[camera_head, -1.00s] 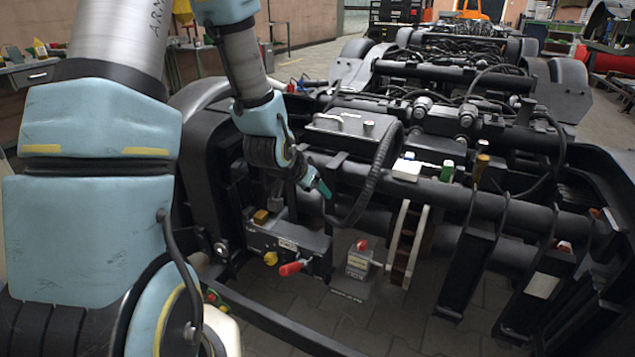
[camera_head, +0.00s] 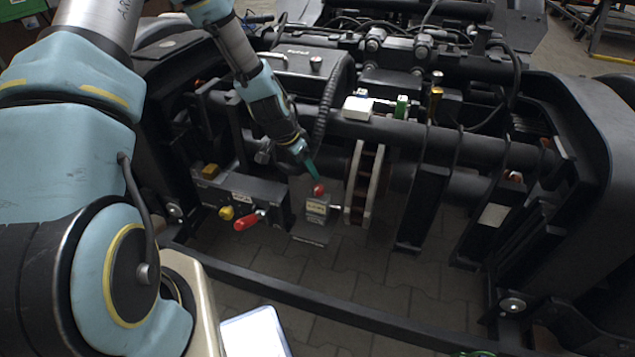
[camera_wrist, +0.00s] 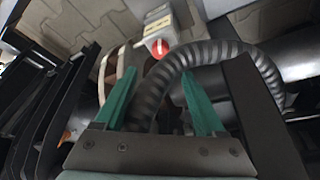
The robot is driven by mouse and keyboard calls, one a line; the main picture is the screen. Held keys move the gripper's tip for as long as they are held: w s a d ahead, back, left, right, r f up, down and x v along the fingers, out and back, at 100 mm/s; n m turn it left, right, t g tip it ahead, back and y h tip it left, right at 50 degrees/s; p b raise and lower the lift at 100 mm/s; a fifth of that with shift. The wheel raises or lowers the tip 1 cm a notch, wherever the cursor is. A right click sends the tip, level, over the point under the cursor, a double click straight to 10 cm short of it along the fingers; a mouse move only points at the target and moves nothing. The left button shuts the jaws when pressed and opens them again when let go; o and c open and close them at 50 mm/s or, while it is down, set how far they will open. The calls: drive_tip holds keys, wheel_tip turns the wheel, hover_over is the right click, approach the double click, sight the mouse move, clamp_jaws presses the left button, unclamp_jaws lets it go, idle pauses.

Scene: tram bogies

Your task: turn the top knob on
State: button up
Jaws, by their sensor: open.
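A red knob (camera_head: 318,189) sits on top of a small pale grey box (camera_head: 317,208) in the middle of the head view. In the wrist view the red knob (camera_wrist: 159,48) shows just beyond the fingertips, with its box (camera_wrist: 158,20) behind it. My gripper (camera_head: 313,173) is right above the red knob in the head view. In the wrist view my gripper (camera_wrist: 159,73) has its two teal fingers apart, with no object held between them. I cannot tell whether a fingertip touches the knob.
Left of the box, a dark valve block (camera_head: 240,187) carries a yellow knob (camera_head: 226,212) and a red handle (camera_head: 249,220). A ribbed black hose (camera_wrist: 215,55) runs close by the fingers. A pale disc (camera_head: 362,182) stands right of the box. A frame bar (camera_head: 300,297) crosses in front.

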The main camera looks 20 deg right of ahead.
sight(319, 188)
drive_tip(key=b+x, duration=0.1)
drive_tip(key=x, duration=0.9)
drive_tip(key=shift+f, duration=0.25)
clamp_jaws()
